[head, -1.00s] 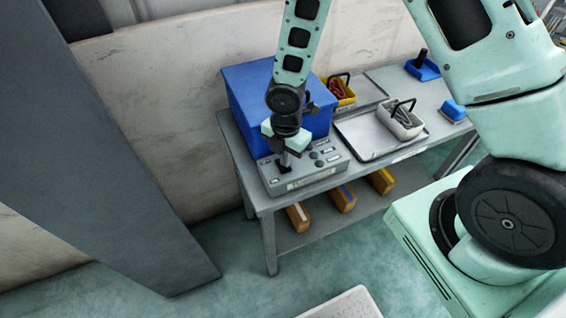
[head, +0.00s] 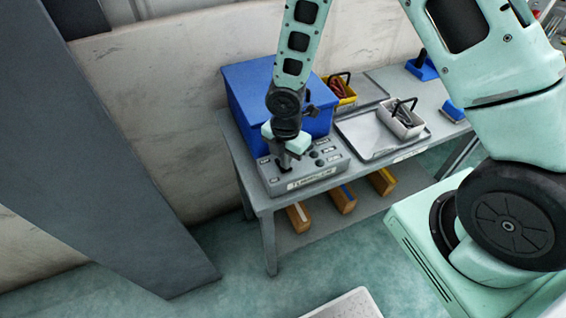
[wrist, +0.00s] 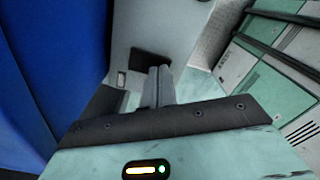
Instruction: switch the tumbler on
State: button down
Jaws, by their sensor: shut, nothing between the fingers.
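The tumbler's grey control panel (head: 306,178) sits on the near left corner of the bench, with a label on its front face that seems to read "TUMBLER". Dark round buttons show on the right part of its top. My gripper (head: 284,166) points down over the left part of the panel, fingers shut and empty. In the wrist view the shut fingers (wrist: 159,86) are close to a dark square part (wrist: 149,62) on the grey surface; I cannot tell whether they touch it. The switch's position is hidden.
A blue box (head: 262,88) stands right behind the panel, close to my gripper. A tray (head: 368,139) with a white basket (head: 401,122) is to the right, and a yellow bin (head: 341,93) behind.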

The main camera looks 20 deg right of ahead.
jog(key=shift+f, duration=0.25)
jog(key=shift+r, duration=0.1)
notch_tip(320, 180, up, 7)
jog(key=p, duration=0.6)
dwell(0.6)
jog(key=s+a+r+m+b, duration=0.5)
jog(key=s+r+m, duration=0.25)
jog(key=r, duration=0.25)
jog(key=s+a+r+m+b, duration=0.1)
jog(key=s+r+m+b, duration=0.2)
jog(key=s+m, duration=0.5)
jog(key=s+r, duration=0.1)
jog(key=s, duration=0.3)
jog(key=shift+s+a+r+m+y, duration=0.15)
jog(key=shift+s+r+m+y, duration=0.15)
jog(key=shift+r+m, duration=0.1)
